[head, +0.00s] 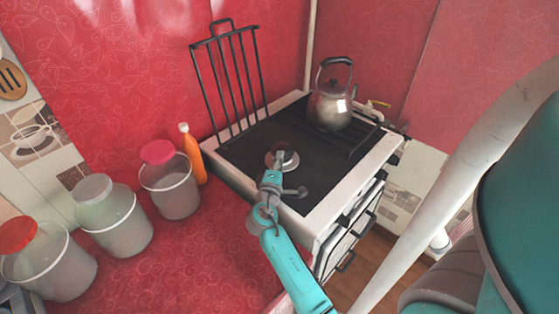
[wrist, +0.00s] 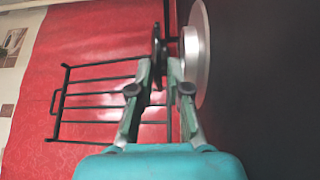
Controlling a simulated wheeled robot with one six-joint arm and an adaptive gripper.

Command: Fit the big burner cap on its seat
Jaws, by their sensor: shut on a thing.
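The burner seat (head: 288,163) is a pale metal ring on the stove's dark top, partly hidden behind my gripper (head: 277,163) in the head view. In the wrist view the seat (wrist: 194,52) shows side-on as a silver disc with a raised collar. My gripper (wrist: 159,66) is shut on a thin dark disc, the big burner cap (wrist: 156,43), seen edge-on. The cap is just left of the seat's collar in the wrist view, on the side away from the stove top, with a narrow gap. The cap cannot be made out clearly in the head view.
A black grate (head: 243,65) stands upright at the stove's back left. A metal kettle (head: 329,108) sits at the back right. An orange bottle (head: 194,157) and lidded tubs (head: 170,188) stand on the red counter left of the stove (head: 240,160).

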